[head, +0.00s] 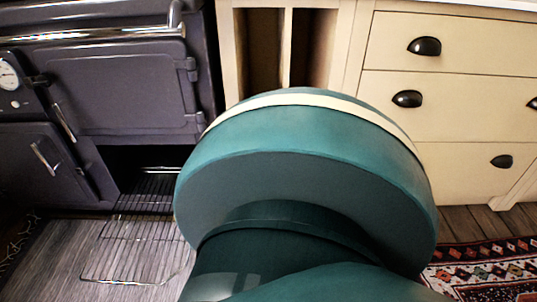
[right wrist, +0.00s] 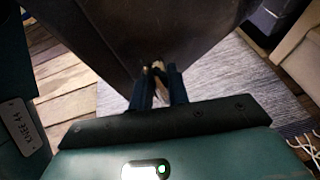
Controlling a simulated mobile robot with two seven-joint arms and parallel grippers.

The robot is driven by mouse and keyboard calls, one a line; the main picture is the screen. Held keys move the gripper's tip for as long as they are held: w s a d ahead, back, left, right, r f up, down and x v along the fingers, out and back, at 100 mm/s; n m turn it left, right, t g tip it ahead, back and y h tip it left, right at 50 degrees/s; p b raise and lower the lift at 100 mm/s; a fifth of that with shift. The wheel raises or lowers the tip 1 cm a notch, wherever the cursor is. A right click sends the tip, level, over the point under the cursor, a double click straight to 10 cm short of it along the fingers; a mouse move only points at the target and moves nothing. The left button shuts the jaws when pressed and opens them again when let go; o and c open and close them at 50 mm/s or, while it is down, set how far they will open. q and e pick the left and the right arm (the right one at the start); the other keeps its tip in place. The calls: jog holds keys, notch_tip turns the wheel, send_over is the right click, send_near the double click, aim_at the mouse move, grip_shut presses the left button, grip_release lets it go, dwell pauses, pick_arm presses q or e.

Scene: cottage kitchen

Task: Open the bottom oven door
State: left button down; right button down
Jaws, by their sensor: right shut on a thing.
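The dark oven range (head: 125,85) stands at the left in the head view. Its bottom compartment (head: 150,158) shows as a dark opening, with a wire rack (head: 140,230) reaching out over the floor. In the right wrist view my right gripper (right wrist: 160,90) is shut on a pale handle (right wrist: 158,72) at the edge of a dark panel, which looks like the bottom oven door (right wrist: 140,30). My teal arm fills the middle of the head view and hides this door and the right gripper there. My left gripper is not in view.
The upper oven door (head: 125,95) is shut. A smaller door with a metal handle (head: 42,158) is at the far left. Cream drawers (head: 450,95) stand at the right. A grey rug (head: 50,265) and a patterned rug (head: 490,272) lie on the wooden floor.

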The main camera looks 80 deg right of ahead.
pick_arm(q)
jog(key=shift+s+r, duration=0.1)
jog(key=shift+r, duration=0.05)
pick_arm(e)
jog(key=shift+w+d, duration=0.1)
jog(key=shift+d, duration=0.45)
jog(key=c, duration=1.7)
grip_release()
jog(key=o, duration=0.4)
jog(key=shift+a, duration=0.15)
jog(key=shift+c, duration=0.2)
jog(key=shift+s, duration=0.2)
